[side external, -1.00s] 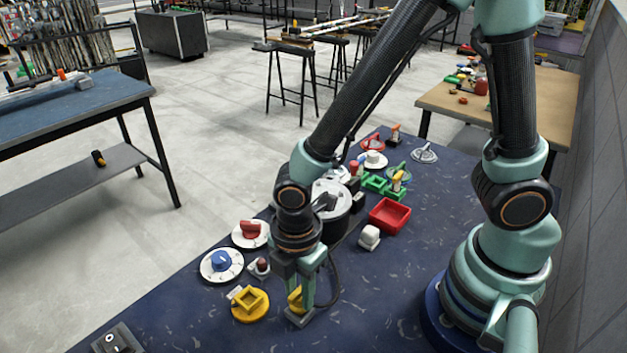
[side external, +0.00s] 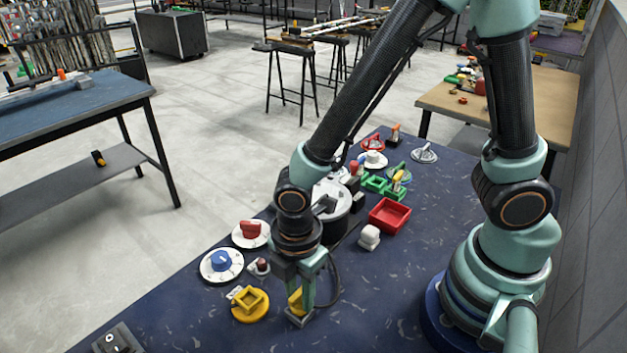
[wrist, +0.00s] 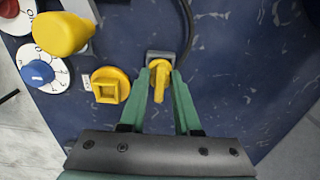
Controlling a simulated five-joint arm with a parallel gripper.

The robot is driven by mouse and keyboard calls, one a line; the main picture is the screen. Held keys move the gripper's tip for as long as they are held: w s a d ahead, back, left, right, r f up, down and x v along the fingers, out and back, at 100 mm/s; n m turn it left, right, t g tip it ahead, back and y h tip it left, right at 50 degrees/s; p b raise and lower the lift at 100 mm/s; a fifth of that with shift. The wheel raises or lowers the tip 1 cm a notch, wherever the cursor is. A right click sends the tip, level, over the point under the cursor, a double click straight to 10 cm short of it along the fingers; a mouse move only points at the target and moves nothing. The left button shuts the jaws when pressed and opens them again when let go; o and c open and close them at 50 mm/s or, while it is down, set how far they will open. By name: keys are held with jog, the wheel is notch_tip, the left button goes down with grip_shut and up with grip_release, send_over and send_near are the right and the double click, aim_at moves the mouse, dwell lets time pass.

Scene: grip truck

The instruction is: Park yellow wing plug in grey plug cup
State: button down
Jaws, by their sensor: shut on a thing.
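The yellow wing plug (wrist: 160,82) is between the fingers of my gripper (wrist: 162,84), which is shut on it. In the side view, the plug (side external: 295,301) is partly hidden by a finger of my gripper (side external: 304,300). The grey plug cup (wrist: 159,56) shows at the far end of the plug in the wrist view, and low beside the fingertips (side external: 299,319) in the side view. The plug's lower end overlaps the cup in view; how deep it sits I cannot tell.
A yellow disc with a square socket (side external: 250,304) lies just left of my gripper. Blue (side external: 221,263) and red (side external: 250,231) knobs on white dials stand behind it. A red tray (side external: 389,215) and white block (side external: 369,237) are farther back. The bench's right front is clear.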

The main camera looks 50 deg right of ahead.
aim_at(299, 291)
jog(key=shift+f, duration=0.15)
jog(key=shift+c, duration=1.1)
grip_release()
jog(key=shift+r, duration=3.75)
jog(key=w+d+r+m+t, duration=0.2)
jog(key=d+r+m, duration=0.5)
jog(key=d+m, duration=0.1)
jog(key=w+d+r+m+t, duration=0.2)
jog(key=d+r+m+t, duration=0.1)
jog(key=d+r+m, duration=0.4)
jog(key=d+m, duration=0.2)
jog(key=m, duration=0.1)
jog(key=shift+t, duration=0.3)
